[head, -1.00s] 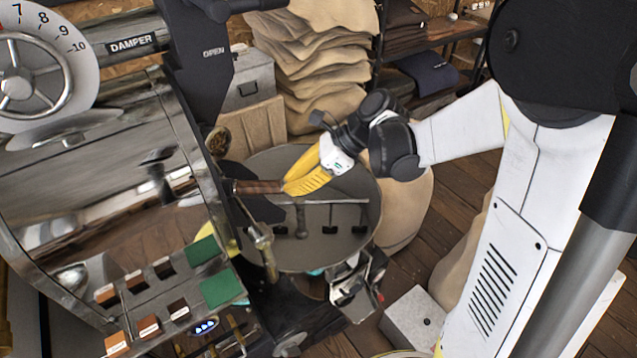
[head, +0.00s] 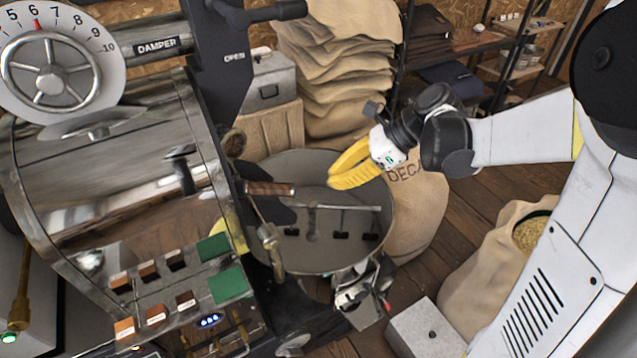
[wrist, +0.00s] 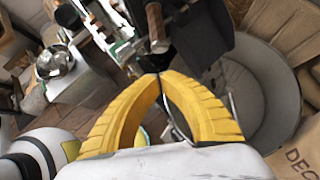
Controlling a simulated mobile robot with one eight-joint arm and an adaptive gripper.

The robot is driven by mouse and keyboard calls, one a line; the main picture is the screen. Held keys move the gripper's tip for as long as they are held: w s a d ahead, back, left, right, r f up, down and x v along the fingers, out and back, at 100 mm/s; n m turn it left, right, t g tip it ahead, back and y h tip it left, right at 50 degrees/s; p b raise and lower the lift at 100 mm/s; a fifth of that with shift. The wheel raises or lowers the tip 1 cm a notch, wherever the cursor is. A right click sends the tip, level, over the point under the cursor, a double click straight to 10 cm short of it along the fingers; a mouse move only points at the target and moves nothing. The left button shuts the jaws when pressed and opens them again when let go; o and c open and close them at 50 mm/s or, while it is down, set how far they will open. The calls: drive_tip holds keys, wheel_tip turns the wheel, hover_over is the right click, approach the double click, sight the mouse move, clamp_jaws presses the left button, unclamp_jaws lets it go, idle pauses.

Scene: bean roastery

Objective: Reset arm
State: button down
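My gripper (head: 333,183) has yellow ribbed fingers. In the head view it hangs over the far part of the round grey cooling tray (head: 384,222), to the right of a wooden-ended handle (head: 270,188) on the roaster. A visible gap separates the fingertips from the handle. In the wrist view the fingertips (wrist: 160,75) come together with nothing seen between them. The wooden handle (wrist: 156,22) shows beyond the tips there. My arm reaches in from the right, bent at the wrist.
The steel roaster drum (head: 110,180) with its damper dial (head: 50,62) fills the left. A burlap sack marked DECA (head: 415,210) stands right of the tray. An open sack of beans (head: 500,250) and a pale box (head: 425,328) stand on the wooden floor. Stacked sacks (head: 330,60) are behind.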

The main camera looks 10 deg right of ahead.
drive_tip(key=w+v, duration=0.1)
drive_tip(key=v, duration=0.3)
drive_tip(key=s+f+n+t+h+b, duration=0.2)
drive_tip(key=s+n+h, duration=0.2)
drive_tip(key=s+n, duration=0.3)
drive_tip(key=s+f+n+t+h+b, duration=0.2)
drive_tip(key=s+n, duration=0.5)
drive_tip(key=n, duration=0.7)
drive_tip(key=h+b, duration=0.1)
drive_tip(key=h, duration=0.1)
drive_tip(key=shift+f+t+h+b, duration=0.2)
drive_tip(key=shift+t+h+b, duration=0.1)
drive_tip(key=shift+b, duration=0.05)
drive_tip(key=shift+s, duration=0.1)
